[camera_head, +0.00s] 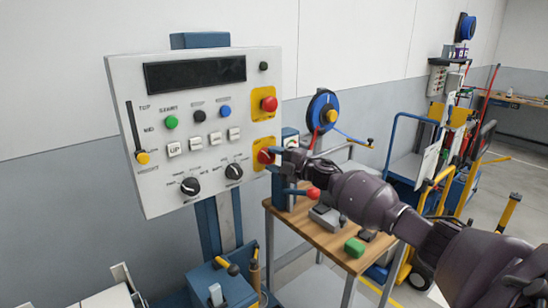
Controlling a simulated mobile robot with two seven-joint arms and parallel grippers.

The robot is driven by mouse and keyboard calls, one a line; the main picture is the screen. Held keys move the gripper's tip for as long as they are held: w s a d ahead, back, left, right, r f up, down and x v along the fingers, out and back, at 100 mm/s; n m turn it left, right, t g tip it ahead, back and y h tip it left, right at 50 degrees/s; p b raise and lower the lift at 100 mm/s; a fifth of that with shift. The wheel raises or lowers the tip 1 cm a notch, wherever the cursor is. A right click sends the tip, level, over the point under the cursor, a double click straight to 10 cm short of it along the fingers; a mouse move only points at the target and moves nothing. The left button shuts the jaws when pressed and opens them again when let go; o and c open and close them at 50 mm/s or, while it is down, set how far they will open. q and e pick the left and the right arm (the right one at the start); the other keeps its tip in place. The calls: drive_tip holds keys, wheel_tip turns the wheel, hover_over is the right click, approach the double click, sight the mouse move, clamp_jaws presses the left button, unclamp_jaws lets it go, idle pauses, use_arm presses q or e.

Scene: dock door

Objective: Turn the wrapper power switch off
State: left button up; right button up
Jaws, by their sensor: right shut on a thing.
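The white control panel (125,90) stands upright on a blue post in the camera_head view. Its power switch, a red knob on a yellow plate (264,141), sits at the panel's lower right edge; the red knob (263,156) shows just left of my fingers. My right gripper (275,157) reaches in from the right and is shut on the red knob. The fingers hide part of the knob, and I cannot tell its exact turn. My left gripper is out of view.
Above the switch is a red mushroom button (269,104) on yellow. Two black dials (190,186), several buttons and a slider (143,157) fill the panel. A blue cart is behind, right.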

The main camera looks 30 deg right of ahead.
drive_tip(key=shift+r+n+g+p, duration=0.1)
drive_tip(key=shift+n+g+p, duration=0.3)
drive_tip(key=shift+n, duration=0.6)
drive_tip(key=o, duration=0.9)
drive_tip(key=b+v, duration=0.1)
drive_tip(key=v, duration=0.9)
drive_tip(key=shift+s+d+r, duration=0.1)
drive_tip(key=shift+s, duration=0.3)
